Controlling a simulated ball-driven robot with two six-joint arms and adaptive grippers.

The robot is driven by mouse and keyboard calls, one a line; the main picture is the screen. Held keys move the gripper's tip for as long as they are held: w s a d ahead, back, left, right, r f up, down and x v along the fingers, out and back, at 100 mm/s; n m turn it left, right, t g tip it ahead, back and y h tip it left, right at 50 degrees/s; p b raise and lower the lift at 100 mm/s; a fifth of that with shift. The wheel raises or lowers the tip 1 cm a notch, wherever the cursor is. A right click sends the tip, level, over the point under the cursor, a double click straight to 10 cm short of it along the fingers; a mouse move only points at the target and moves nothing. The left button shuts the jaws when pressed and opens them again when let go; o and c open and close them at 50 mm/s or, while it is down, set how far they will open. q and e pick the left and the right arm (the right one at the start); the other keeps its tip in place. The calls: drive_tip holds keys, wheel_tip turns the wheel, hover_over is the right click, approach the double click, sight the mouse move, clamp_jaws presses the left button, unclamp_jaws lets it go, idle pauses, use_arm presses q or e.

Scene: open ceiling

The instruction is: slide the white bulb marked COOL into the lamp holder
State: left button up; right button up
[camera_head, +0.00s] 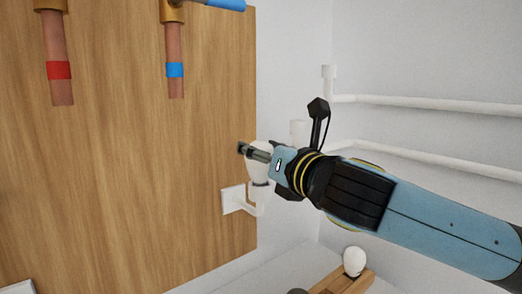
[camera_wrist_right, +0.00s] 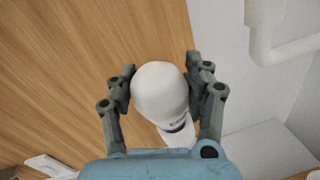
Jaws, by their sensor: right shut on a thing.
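A white round bulb (camera_wrist_right: 158,90) sits between the fingers of my right gripper (camera_wrist_right: 163,84), which is shut on it. Small dark print shows on its lower side, too small to read. In the head view the same bulb (camera_head: 262,178) is partly hidden by my right gripper (camera_head: 250,152). The white lamp holder (camera_head: 233,199) has a square plate on the wooden panel and a curved arm reaching right, just under the bulb. In the wrist view a white part (camera_wrist_right: 180,137) shows below the bulb. I cannot tell whether bulb and holder touch. My left gripper is not in view.
Another white bulb (camera_head: 354,261) stands on a wooden rack (camera_head: 345,282) at the bottom. Copper pipes with a red band (camera_head: 59,70) and a blue band (camera_head: 175,70) hang on the panel (camera_head: 120,180). White pipes (camera_head: 430,106) run along the right wall.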

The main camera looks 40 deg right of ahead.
drive_tip(key=o, duration=1.3)
drive_tip(key=shift+c, duration=0.2)
